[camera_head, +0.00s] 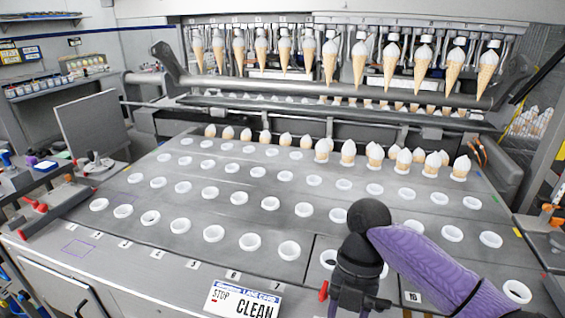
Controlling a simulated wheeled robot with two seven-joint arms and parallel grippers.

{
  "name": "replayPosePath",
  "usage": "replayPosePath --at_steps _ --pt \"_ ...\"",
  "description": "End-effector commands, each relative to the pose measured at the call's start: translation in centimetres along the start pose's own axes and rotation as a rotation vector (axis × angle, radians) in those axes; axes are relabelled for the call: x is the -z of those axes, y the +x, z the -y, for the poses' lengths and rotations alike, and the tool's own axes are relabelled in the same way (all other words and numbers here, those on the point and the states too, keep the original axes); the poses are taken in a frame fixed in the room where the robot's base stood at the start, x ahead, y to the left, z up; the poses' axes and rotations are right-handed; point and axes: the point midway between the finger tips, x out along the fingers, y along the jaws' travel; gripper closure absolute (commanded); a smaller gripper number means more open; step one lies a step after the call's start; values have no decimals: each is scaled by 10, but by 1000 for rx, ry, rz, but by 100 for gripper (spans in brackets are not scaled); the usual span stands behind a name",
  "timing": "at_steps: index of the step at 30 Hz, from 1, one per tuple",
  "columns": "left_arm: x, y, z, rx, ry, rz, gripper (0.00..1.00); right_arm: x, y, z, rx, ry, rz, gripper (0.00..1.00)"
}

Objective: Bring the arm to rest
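My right arm comes in from the lower right in a purple sleeve and bends at a dark joint. Its dark gripper (350,300) points down near the front edge of the grey table (215,255), right of a white sign. The fingertips are cut off or too dark to make out, so I cannot tell whether it is open or shut. A white ring behind it is partly hidden by the arm. My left arm and gripper are not in view.
Rows of white rings (250,242) cover the table, and filled cones (348,152) stand in the back rows. More cones (390,66) hang from the machine behind. A sign reading STOP CLEAN (243,299) stands at the front edge. A grey panel (90,125) stands at left.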

Motion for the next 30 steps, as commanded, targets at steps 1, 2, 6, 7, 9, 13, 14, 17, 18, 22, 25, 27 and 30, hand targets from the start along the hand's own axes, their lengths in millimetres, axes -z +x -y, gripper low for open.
replayPosePath --at_steps 1,2,6,7,9,13,14,17,18,22,25,27,30 --pt "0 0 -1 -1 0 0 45 2 8 -2 -4 20 2 49" --pt "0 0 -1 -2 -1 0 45 4 12 -3 -8 37 4 49" --pt "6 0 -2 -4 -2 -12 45 10 31 -9 -30 120 19 49" --pt "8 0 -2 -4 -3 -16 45 12 36 -10 -36 141 21 49" --pt "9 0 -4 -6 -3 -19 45 17 47 -14 -56 198 29 49" --pt "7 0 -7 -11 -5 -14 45 29 72 -20 -114 348 40 49" --pt "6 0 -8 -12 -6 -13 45 32 78 -22 -133 395 41 49" --pt "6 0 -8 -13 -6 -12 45 44 97 -25 -210 577 43 49" --pt "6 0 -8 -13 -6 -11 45 49 104 -26 -244 661 40 49" --pt "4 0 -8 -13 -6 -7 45 63 122 -21 -370 984 22 49" --pt "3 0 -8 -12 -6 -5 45 71 131 -9 -466 1261 4 49" --pt "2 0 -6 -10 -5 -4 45 75 135 3 -527 1454 -6 49" --pt "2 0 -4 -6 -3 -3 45 80 139 24 -609 1718 -11 49"
